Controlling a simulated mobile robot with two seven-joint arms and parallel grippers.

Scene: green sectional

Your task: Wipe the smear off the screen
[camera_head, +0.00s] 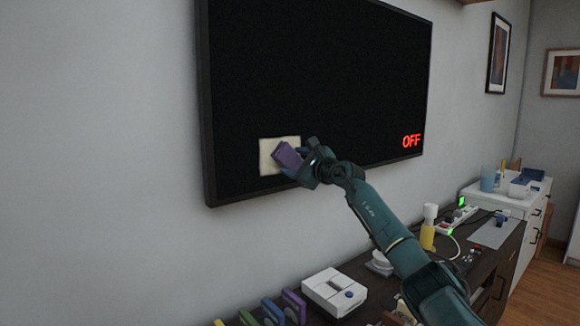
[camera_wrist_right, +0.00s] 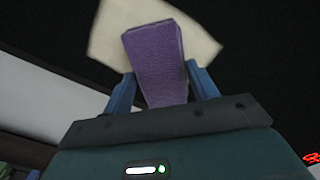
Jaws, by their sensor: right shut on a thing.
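The black wall screen (camera_head: 310,75) shows red "OFF" lettering at its lower right. A pale cream square patch (camera_head: 267,165), which looks like the smear, is at the screen's lower left. My right gripper (camera_head: 298,160) is shut on a purple block-like wiper (camera_head: 287,155), held in front of the patch and covering part of it. In the right wrist view, the purple wiper (camera_wrist_right: 157,62) sits between the two blue fingers (camera_wrist_right: 165,90), with the cream patch (camera_wrist_right: 110,35) behind it. I cannot tell whether the wiper touches the screen. My left gripper is not in view.
A dark cabinet (camera_head: 345,268) stands below the screen, holding a white box (camera_head: 334,292), coloured cases (camera_head: 272,312), a yellow-and-white bottle (camera_head: 428,228) and a power strip (camera_head: 456,218). A white cabinet (camera_head: 530,205) stands at the right. The wall left of the screen is bare.

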